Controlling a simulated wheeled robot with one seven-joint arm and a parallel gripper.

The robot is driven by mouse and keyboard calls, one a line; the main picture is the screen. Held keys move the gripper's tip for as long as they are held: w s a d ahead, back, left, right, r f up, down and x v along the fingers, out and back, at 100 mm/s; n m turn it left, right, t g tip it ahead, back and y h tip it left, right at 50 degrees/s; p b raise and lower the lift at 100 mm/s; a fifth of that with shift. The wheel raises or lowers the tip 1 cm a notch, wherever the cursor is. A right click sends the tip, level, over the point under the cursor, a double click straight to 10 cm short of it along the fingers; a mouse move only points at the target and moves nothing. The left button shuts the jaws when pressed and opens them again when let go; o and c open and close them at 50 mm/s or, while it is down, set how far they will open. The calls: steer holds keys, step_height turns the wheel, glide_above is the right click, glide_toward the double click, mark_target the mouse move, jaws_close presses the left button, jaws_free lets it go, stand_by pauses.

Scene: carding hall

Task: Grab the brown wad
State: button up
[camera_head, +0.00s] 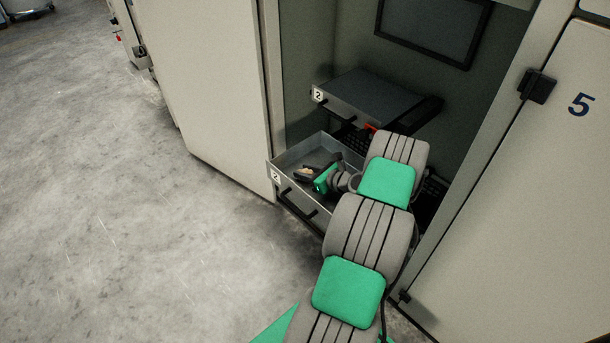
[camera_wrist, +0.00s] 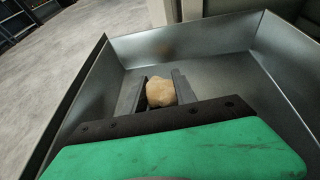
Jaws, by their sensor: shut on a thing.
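The brown wad (camera_wrist: 160,92) is a small, light tan lump in the wrist view, between my gripper's two grey fingers. My gripper (camera_wrist: 157,88) is shut on it, inside a grey metal drawer (camera_wrist: 195,40). In the head view the wad (camera_head: 307,170) is a small pale spot at my gripper (camera_head: 308,172), over the floor of the pulled-out lower drawer (camera_head: 277,164). I cannot tell whether the wad touches the drawer floor.
Another drawer unit (camera_head: 365,98), marked 2, sits above and behind the open drawer. The cabinet's open door (camera_head: 205,90) stands at left. A panel marked 5 (camera_head: 550,170) stands at right. The concrete floor (camera_head: 110,220) at left is clear.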

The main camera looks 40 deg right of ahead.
jaws_close()
